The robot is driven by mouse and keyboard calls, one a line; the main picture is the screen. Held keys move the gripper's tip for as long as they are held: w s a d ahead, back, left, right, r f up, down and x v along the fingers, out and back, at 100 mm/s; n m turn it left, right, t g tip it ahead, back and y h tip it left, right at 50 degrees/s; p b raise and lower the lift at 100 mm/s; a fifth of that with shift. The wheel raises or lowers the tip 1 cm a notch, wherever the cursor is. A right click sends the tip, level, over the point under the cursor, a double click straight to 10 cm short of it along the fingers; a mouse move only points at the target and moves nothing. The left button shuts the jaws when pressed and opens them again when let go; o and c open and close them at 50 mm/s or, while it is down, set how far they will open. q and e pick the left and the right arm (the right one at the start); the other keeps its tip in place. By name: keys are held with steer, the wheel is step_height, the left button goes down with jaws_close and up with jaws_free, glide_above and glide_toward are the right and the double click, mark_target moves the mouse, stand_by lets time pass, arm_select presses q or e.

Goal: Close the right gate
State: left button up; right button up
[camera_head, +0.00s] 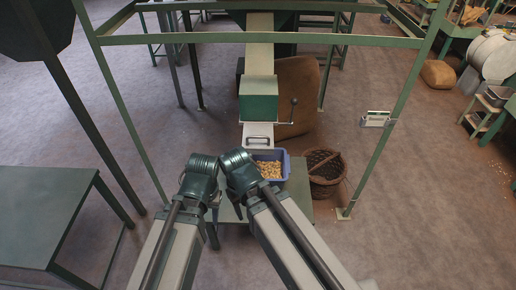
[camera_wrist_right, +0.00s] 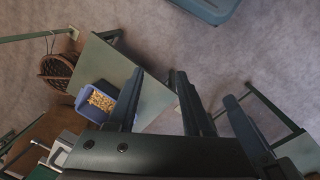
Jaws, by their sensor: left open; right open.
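The hopper's green box (camera_head: 258,104) stands at the centre in the head view, under a pale chute. Below it is a white plate with a dark handle (camera_head: 258,136); I cannot tell whether this is the right gate or how far it is shut. A lever with a dark knob (camera_head: 291,112) stands at the box's right side. My left gripper (camera_head: 213,202) is open, low beside the small table and mostly hidden by the arm. My right gripper (camera_wrist_right: 157,78) is open and empty in the right wrist view; in the head view its arm hides it.
A blue bin of nuts (camera_head: 285,169) sits on the small table (camera_head: 299,199) under the hopper, beside a wicker basket (camera_head: 325,172). Green frame posts (camera_head: 385,130) stand on both sides. A dark table (camera_head: 45,205) is at the left.

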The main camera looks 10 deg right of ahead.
steer(key=w+d+r+n+t+y, duration=0.1)
steer(key=w, duration=0.2)
steer(key=w+d+r+n+t+y+p, duration=0.1)
steer(key=w+n, duration=0.1)
steer(key=w+d+r+n+y+p, duration=0.1)
steer(key=w+n, duration=0.1)
steer(key=w, duration=0.1)
steer(key=shift+w+d+t, duration=0.3)
steer(key=shift+t, duration=0.1)
jaws_close()
steer(key=w+d+r+n+t+y+p, duration=0.1)
steer(key=w+d+r+n+t, duration=0.3)
steer(key=w+d, duration=0.4)
steer(key=shift+w+d+r+n+t+y, duration=0.25)
steer(key=shift+r+n+y, duration=0.2)
steer(key=shift+r, duration=0.4)
